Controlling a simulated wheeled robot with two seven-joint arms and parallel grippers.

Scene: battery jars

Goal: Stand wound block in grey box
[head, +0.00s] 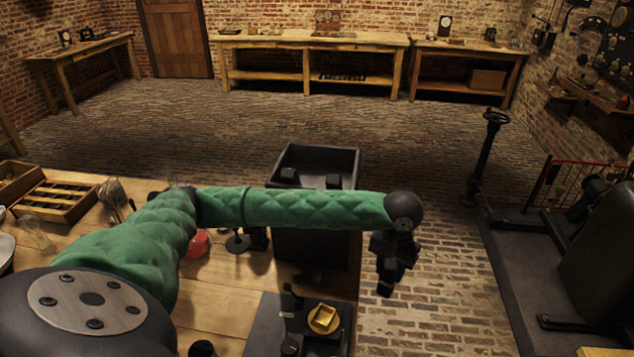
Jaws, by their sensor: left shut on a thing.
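The grey box (318,245) is a deep, dark, open-topped box at the table's right edge. My green-sleeved left arm crosses in front of it and hides part of its front and inside. Small dark shapes show inside near its rim. My left gripper (388,278) hangs pointing down to the right of the box, past the table's edge and over the brick floor. It is shut on a small dark block, which blends with the dark fingers. I cannot tell for sure that this is the wound block. My right gripper is not in view.
A dark device with a yellow square part (324,319) stands at the table's front right. A red object (197,244) and a small dark stand (238,242) are behind my arm. A wooden tray (66,199) and glassware are at left. Dark machinery (600,250) stands at right.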

